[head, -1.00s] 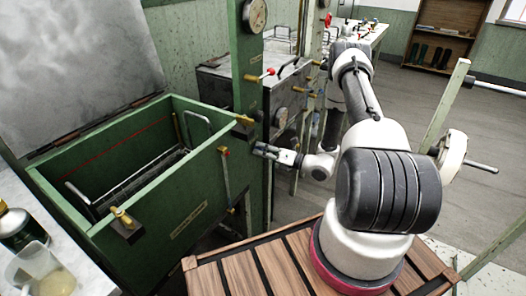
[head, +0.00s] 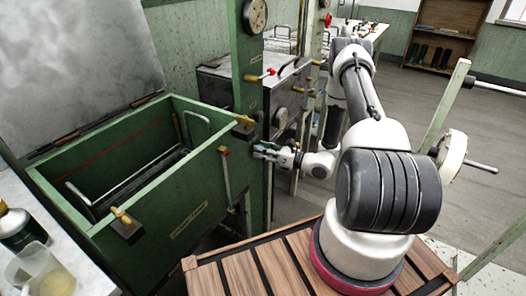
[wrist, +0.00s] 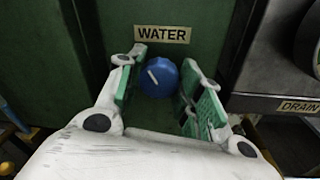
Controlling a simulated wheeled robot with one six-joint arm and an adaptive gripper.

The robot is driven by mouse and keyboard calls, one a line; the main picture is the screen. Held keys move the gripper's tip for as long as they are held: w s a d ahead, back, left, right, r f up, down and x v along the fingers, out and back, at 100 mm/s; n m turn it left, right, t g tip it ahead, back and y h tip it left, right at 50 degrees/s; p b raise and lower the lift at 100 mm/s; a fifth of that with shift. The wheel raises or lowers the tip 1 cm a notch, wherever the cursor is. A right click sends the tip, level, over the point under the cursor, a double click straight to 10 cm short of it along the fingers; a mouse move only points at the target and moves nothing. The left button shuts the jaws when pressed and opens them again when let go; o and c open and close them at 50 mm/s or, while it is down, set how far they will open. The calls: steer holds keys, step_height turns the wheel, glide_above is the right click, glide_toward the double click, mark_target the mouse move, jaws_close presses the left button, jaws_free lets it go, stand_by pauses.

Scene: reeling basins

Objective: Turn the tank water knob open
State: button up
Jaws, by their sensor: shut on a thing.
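The tank water knob (wrist: 158,77) is round and blue with a white line mark, on a green panel under a WATER label (wrist: 162,34) in the wrist view. The line tilts a little, its upper end to the left. My gripper (head: 258,150) is at the green post beside the tank (head: 190,190) in the head view. Its green-padded fingers stand on the left and right of the knob in the wrist view and are shut on it. In the head view the knob is too small or hidden to make out.
A DRAIN label (wrist: 299,106) is on a grey metal edge at the right in the wrist view. Brass-handled valves and a gauge (head: 255,14) are near the post. A bottle (head: 18,228) and a beaker (head: 45,272) stand at the left.

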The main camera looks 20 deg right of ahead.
steer(key=n, duration=0.5)
steer(key=n+h, duration=0.1)
steer(key=n, duration=0.5)
steer(key=shift+s+a, duration=0.2)
steer(key=shift+h, duration=0.3)
steer(key=o, duration=1)
steer(key=shift+o, duration=0.2)
steer(key=shift+t, duration=0.3)
steer(key=v, duration=1.2)
steer(key=shift+d, duration=0.15)
